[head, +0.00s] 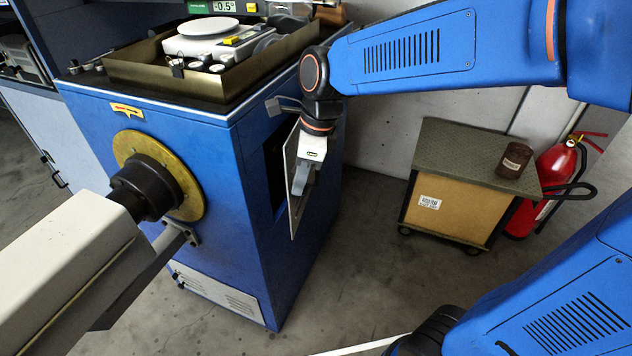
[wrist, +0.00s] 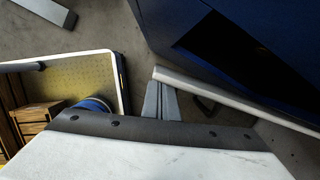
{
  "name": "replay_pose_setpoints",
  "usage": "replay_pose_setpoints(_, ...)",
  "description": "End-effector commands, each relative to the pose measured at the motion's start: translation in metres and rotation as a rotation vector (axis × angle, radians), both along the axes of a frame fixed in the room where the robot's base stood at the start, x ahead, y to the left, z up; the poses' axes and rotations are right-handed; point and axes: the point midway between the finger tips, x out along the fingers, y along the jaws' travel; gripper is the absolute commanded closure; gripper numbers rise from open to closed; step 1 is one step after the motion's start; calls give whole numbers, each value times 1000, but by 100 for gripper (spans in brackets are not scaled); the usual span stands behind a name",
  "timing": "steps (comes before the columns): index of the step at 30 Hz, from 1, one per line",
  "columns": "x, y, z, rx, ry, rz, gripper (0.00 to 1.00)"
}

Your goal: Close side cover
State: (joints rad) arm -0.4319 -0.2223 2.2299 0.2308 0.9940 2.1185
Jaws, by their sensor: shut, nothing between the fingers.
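The side cover (head: 293,215) is a thin pale panel on the right side of the blue machine (head: 210,165). It stands ajar, angled out from a dark opening (head: 275,170) that shows beside it. In the wrist view the cover (wrist: 235,100) appears edge-on as a pale strip, with the dark opening (wrist: 235,45) beyond it. My gripper (head: 299,188) is shut and empty, pointing down on the outer side of the cover. In the wrist view its fingertips (wrist: 161,88) are close to the cover's edge; I cannot tell whether they touch it.
A small wheeled cart (head: 455,205) with a dark can (head: 514,160) on top stands to the right, beside a red fire extinguisher (head: 555,180). A brown tray (head: 150,80) with a scale (head: 207,40) sits on the machine. Floor between machine and cart is clear.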

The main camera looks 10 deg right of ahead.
Motion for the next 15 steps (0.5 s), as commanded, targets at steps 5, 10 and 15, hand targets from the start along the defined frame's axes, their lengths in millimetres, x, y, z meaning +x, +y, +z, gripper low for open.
replay_pose_setpoints(5, 4, 12, 0, -1, 1, 1, 100)
replay_pose_setpoints(10, 7, 16, 0, -1, 0, 1, 100)
replay_pose_setpoints(15, 7, 17, 0, 0, 0, 1, 100)
